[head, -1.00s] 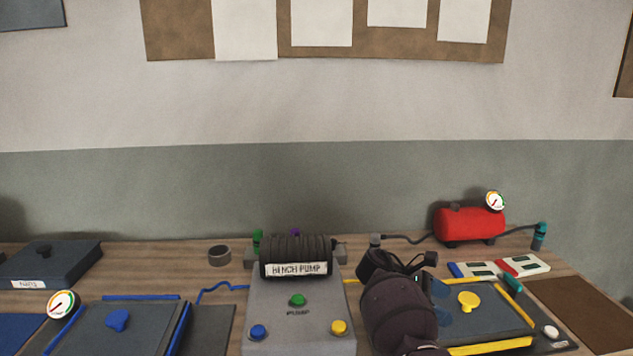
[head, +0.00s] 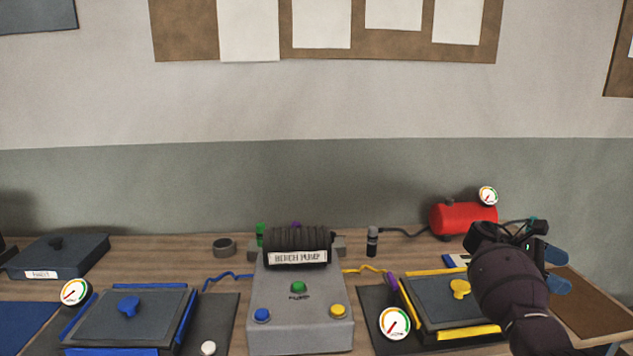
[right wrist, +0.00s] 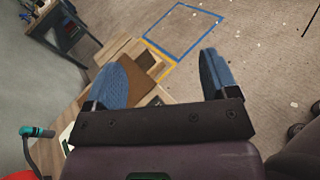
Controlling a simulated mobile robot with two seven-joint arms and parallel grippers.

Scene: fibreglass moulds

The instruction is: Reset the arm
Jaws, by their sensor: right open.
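My right gripper (head: 556,270) is at the right end of the bench in the head view, above the area beside the brown mat. Its blue fingers are apart with nothing between them, as the right wrist view (right wrist: 162,78) also shows. My right arm covers the right part of the yellow-edged mould (head: 435,300) and part of what lies behind it. My left gripper is in neither view.
The grey bench pump (head: 300,315) stands mid-bench. The blue-edged mould (head: 150,318) is left of it. A gauge (head: 395,324) stands by the yellow-edged mould. A red tank (head: 462,218) is at the back right. A brown mat (head: 592,303) lies at the right edge.

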